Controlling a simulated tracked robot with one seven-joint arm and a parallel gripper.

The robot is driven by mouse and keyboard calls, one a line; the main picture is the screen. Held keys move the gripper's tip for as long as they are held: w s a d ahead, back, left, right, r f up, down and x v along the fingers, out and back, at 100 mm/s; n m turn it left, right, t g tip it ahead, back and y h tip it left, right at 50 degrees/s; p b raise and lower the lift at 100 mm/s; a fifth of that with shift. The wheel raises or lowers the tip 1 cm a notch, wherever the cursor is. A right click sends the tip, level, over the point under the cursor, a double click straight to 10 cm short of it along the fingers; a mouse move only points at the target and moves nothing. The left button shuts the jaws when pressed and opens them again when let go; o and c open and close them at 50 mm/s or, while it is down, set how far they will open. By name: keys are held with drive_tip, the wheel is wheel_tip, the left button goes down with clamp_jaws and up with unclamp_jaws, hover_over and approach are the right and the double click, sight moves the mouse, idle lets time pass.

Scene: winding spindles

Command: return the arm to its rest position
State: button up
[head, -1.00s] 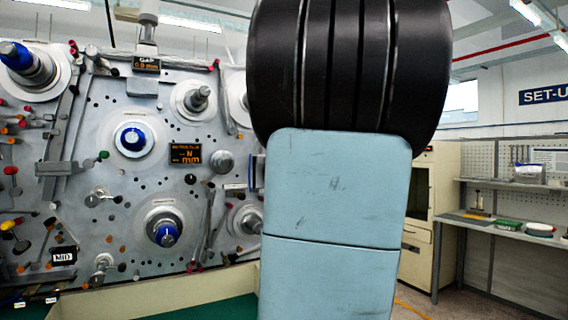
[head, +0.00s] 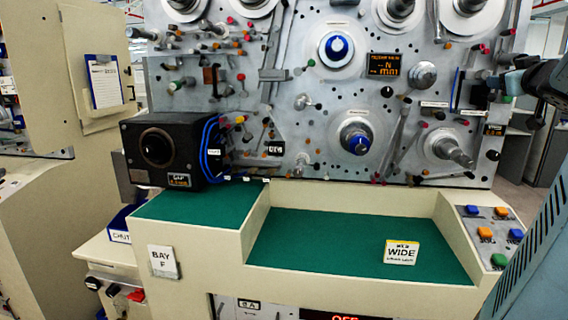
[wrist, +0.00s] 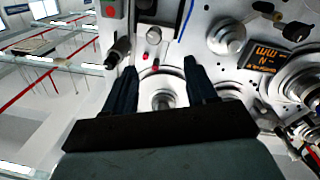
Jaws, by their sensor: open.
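My gripper (wrist: 160,78) shows in the wrist view with its two dark fingers apart and nothing between them. Behind the fingers is the grey spindle panel, with a spindle (wrist: 163,99) seen through the gap. In the head view my blue-grey arm is at the right edge, and dark parts at its end are by the panel's right end. The machine panel (head: 240,140) carries several spindles, among them two with blue hubs, an upper one (head: 337,47) and a lower one (head: 356,138).
A green-topped bench (head: 330,243) with a WIDE sign (head: 402,251) runs below the panel. A black box (head: 157,150) with blue cables stands at its left. A button panel (head: 488,235) is at the right. A cream cabinet door with a clipboard (head: 104,83) is far left.

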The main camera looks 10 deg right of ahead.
drive_tip(key=s+a+f+m+g, duration=0.1)
drive_tip(key=s+a+f+g, duration=0.15)
drive_tip(key=a+f, duration=0.55)
drive_tip(key=s+a+f+m+g, duration=0.1)
drive_tip(key=a+f+m+g, duration=0.15)
drive_tip(key=a, duration=0.85)
drive_tip(key=s+a+f+n+g+y, duration=0.2)
drive_tip(key=s+a+f, duration=0.4)
drive_tip(key=a, duration=0.3)
drive_tip(key=s+a+f+n+g+y, duration=0.2)
drive_tip(key=s+a+f+g+y, duration=0.2)
drive_tip(key=a, duration=0.5)
wheel_tip(320, 180, down, 4)
drive_tip(key=s, duration=0.2)
drive_tip(key=shift+s+a+r, duration=0.2)
drive_tip(key=shift+s+a, duration=0.15)
drive_tip(key=shift+d, duration=0.15)
